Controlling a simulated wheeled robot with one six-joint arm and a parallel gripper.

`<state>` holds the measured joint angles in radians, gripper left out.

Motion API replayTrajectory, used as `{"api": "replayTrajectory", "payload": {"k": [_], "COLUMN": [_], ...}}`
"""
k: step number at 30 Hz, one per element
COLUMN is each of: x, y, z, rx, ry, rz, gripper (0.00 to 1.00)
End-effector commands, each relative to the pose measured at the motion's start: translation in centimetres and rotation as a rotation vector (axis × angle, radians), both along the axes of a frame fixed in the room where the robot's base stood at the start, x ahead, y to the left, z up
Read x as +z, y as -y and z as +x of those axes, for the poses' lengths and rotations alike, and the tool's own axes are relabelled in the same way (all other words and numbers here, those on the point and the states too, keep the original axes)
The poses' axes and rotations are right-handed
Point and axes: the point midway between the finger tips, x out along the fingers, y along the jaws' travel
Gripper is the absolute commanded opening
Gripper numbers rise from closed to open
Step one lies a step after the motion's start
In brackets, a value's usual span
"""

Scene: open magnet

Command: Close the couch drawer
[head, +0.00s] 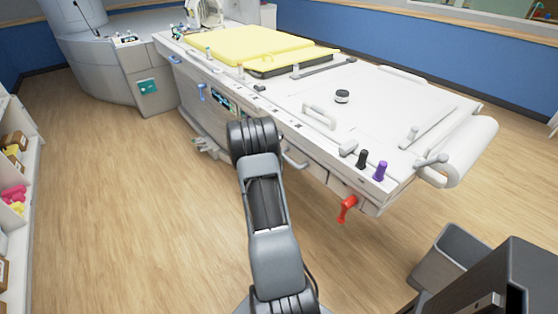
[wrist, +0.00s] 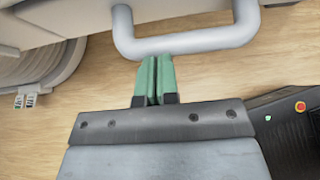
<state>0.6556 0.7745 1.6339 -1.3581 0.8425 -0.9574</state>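The couch (head: 365,95) is a long white table with a yellow pad at its far end. A pale U-shaped handle (wrist: 185,43) crosses the top of the wrist view, fixed to a pale panel of the couch. A curved handle (head: 295,160) also shows on the couch's near side in the head view; I cannot tell whether it is the same one. My gripper (wrist: 156,62) has its green fingers together, with nothing seen between them. Their tips are at the handle's bar; contact is unclear. How far the drawer is out cannot be told. My arm hides part of the couch side.
A red lever (head: 347,208) hangs at the couch's near right. Black (head: 362,159) and purple (head: 381,171) knobs stand on its edge. A shelf (head: 20,190) lines the left wall. The wooden floor (head: 120,210) between is clear.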

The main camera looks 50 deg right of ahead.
Motion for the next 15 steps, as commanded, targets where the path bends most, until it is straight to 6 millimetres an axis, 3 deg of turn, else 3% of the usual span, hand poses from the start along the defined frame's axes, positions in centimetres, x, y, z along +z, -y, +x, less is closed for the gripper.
{"api": "replayTrajectory", "payload": {"k": [10,15], "x": [0.1,-0.4], "y": [0.4,-1.7], "z": [-0.4,0.1], "rx": [-0.01,-0.004], "ry": [-0.001,-0.002], "rz": [-0.005,-0.004], "gripper": [0.0,0.0]}}
